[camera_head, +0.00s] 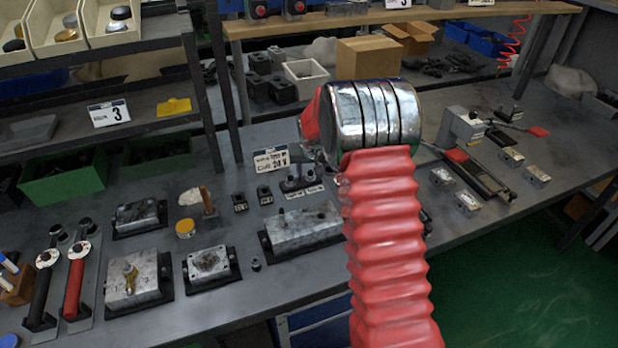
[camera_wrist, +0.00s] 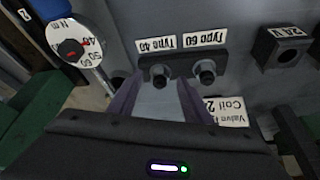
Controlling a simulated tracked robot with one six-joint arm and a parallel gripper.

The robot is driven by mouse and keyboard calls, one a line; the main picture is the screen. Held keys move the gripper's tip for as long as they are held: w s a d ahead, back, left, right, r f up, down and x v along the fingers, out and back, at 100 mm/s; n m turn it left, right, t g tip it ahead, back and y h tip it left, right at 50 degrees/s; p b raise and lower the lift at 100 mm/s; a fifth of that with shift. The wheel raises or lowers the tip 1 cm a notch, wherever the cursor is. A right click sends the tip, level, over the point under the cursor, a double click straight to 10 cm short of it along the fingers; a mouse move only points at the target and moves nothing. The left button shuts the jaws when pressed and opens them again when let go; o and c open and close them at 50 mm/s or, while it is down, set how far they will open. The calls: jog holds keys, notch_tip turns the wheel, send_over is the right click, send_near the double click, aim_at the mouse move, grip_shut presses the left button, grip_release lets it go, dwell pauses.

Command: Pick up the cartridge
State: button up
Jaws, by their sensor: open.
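Two small metal cartridge-like pieces with dark round ends stand side by side on dark mounts. The pictures do not show which one the task means. My gripper (camera_wrist: 155,97) is open and empty, its two fingers pointing toward the Typo 40 piece.
A 24 V coil (camera_wrist: 283,47) and a white dial gauge (camera_wrist: 68,42) flank the pieces in the wrist view. A "Valve Coil 24 V" sign (camera_head: 271,159) stands close behind. A metal block (camera_head: 304,226) lies in front, with several more blocks left.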

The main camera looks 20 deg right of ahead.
aim_at(310, 173)
jog(key=shift+c, duration=0.4)
jog(key=c, duration=1)
jog(key=shift+r, duration=0.1)
notch_tip(310, 173, up, 10)
dwell(0.6)
